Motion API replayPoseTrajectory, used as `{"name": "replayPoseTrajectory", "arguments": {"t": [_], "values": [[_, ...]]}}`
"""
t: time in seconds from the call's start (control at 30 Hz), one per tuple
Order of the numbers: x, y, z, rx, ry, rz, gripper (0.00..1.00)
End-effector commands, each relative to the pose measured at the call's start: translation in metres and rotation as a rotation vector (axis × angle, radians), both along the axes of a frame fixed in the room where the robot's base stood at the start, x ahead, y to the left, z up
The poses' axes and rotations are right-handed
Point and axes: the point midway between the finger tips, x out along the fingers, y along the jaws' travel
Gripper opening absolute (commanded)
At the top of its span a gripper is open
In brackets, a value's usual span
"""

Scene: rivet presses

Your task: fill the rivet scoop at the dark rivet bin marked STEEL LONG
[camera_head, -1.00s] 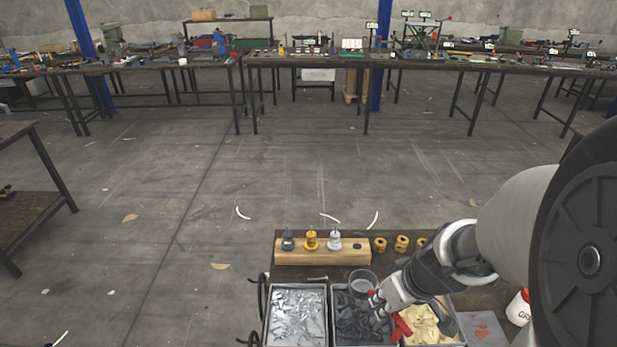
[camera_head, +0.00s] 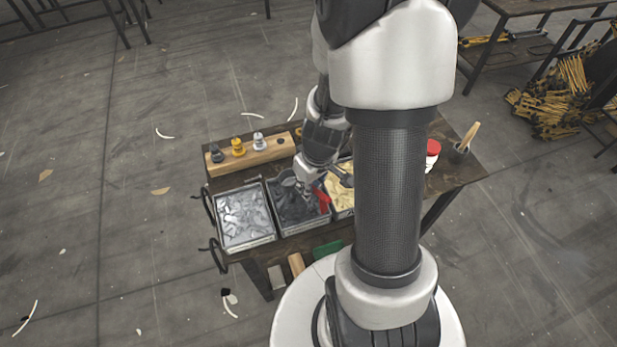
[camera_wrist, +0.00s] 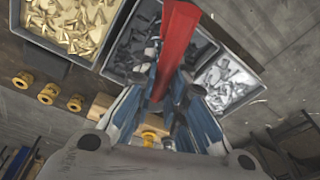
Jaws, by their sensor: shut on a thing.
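The rivet scoop shows mainly as a red handle (camera_head: 322,198), also in the wrist view (camera_wrist: 178,45). My gripper (camera_head: 305,188) is shut on this handle, with its fingers (camera_wrist: 168,100) on either side of it in the wrist view. The dark rivet bin (camera_head: 307,227), full of dark grey rivets, is the middle of three bins. My gripper and the scoop are over it in the head view. The scoop's bowl is hard to make out against the dark rivets, so I cannot tell what is in it. No STEEL LONG marking is readable.
A bin of silvery rivets (camera_head: 249,244) is on the left, and a bin of brass-coloured rivets (camera_wrist: 75,20) is on the other side. A wooden block (camera_head: 255,154) with several small fittings stands behind the bins. A red-lidded white tub (camera_head: 432,154) stands at right.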

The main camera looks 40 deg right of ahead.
Motion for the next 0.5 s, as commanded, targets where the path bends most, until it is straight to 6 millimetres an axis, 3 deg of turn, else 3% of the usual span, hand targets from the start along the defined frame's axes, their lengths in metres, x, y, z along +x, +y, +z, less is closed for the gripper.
{"name": "replayPoseTrajectory", "arguments": {"t": [0.5], "values": [[0.0038,0.0019,-0.0053,-0.008,0.071,0.003,0.0]]}}
